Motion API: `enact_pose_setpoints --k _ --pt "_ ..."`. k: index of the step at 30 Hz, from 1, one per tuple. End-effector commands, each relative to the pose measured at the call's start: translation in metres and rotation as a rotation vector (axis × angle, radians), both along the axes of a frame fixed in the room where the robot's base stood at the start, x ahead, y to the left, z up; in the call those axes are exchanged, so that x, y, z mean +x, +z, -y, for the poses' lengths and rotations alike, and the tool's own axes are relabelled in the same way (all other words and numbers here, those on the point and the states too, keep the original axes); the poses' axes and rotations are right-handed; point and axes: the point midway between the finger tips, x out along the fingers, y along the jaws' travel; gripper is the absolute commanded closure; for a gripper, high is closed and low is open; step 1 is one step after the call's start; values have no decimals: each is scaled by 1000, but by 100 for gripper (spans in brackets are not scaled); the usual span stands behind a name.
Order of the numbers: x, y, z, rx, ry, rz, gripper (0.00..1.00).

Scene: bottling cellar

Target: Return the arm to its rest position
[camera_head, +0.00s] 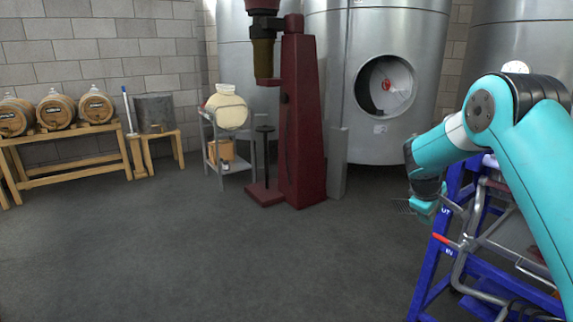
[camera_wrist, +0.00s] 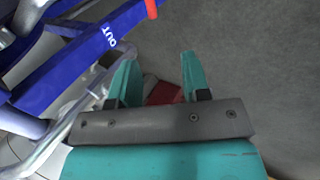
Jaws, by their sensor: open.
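My gripper (camera_head: 424,206) hangs at the end of my turquoise arm on the right side of the head view, beside the blue frame with metal pipes (camera_head: 431,268). In the wrist view my gripper (camera_wrist: 160,78) has its two turquoise fingers apart. Nothing is held between them. The blue frame (camera_wrist: 75,60), marked OUT, lies just left of the fingers. I cannot tell whether the gripper touches the frame.
A red machine (camera_head: 302,120) stands mid-floor before large steel tanks (camera_head: 340,90). A grey cart (camera_head: 222,160) holds a pale round vessel (camera_head: 228,112). Several barrels (camera_head: 55,110) rest on a wooden bench (camera_head: 70,140) at left. The grey floor (camera_head: 190,255) in front is clear.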

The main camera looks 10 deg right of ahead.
Motion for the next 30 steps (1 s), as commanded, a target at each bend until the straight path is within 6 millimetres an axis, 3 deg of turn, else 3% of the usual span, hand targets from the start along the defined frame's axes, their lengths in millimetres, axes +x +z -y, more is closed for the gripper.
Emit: enact_pose_setpoints --k 5,8,12,15,21,27,28,30 --pt "-29 53 -88 188 52 46 57" --pt "-70 83 -151 334 84 43 57" --pt "-148 115 -227 518 124 -4 57" --pt "-207 130 -267 623 147 -54 57" --pt "-311 143 -312 760 180 -165 57" --pt "-401 146 -334 842 208 -276 57" --pt "-395 165 -334 839 202 -270 57" --pt "-393 183 -333 838 200 -271 57"
